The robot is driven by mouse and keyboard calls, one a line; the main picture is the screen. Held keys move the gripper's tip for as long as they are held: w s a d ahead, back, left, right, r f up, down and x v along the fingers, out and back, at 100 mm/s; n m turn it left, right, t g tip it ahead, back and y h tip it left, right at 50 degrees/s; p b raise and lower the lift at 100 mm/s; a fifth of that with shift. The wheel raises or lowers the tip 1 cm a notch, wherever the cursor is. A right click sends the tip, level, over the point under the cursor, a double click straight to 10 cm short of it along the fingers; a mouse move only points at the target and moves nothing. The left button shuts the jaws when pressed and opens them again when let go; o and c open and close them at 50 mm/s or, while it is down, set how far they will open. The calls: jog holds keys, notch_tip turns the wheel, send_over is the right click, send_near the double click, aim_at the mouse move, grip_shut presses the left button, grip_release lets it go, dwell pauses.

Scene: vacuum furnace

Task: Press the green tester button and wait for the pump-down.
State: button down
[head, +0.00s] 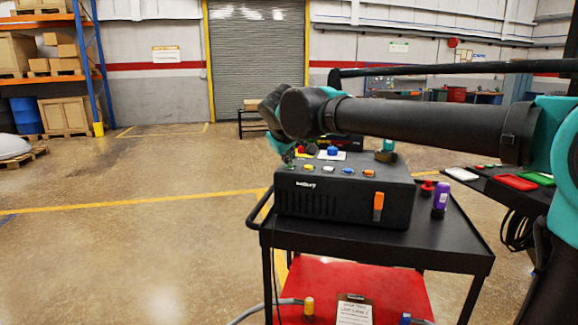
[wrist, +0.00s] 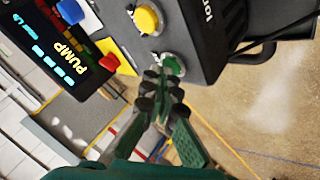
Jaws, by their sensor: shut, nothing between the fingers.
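The green tester button (wrist: 173,65) sits in a pale round collar at the corner of the black tester box (head: 340,199). In the wrist view my gripper (wrist: 160,82) is shut and empty, with its fingertips right beside the green button and overlapping its collar. I cannot tell whether they touch or press it. In the head view my gripper (head: 286,158) points down at the box's left end and largely hides the button there. A dark display (wrist: 62,50) in the wrist view shows "PUMP" with blue blocks and coloured bars.
A yellow button (wrist: 146,19) is beside the green one. The box stands on a black cart (head: 430,247) with a red lower shelf (head: 385,287). A purple bottle (head: 440,200) stands right of the box. Open floor lies to the left.

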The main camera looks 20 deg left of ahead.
jog(key=shift+r, duration=0.8)
jog(key=shift+r, duration=2.5)
